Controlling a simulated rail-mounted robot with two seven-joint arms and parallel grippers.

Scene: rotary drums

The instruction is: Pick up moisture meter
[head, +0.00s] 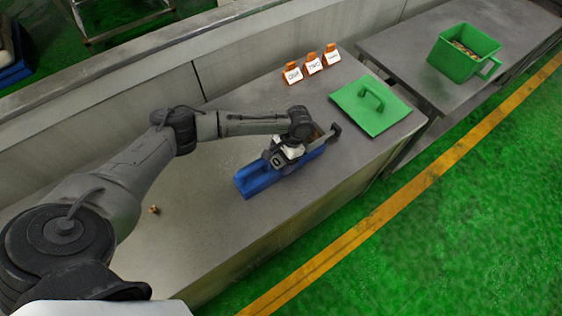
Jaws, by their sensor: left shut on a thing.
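The moisture meter (256,180) appears to be the long blue thing on the grey table (215,225), lying at a slant near the middle of the view. My left gripper (283,158) is over its middle and shut on it. The gripper and wrist hide part of its top. A dark upright part and a brownish part show at its far right end. I cannot tell whether the meter still touches the table. My right gripper is not in view.
Orange label stands (312,66) stand along the table's back edge. A green lid (371,104) with a handle lies at the right end. A green container (464,54) sits on another table (400,44). A small brownish piece (154,210) lies at the left. The front table area is clear.

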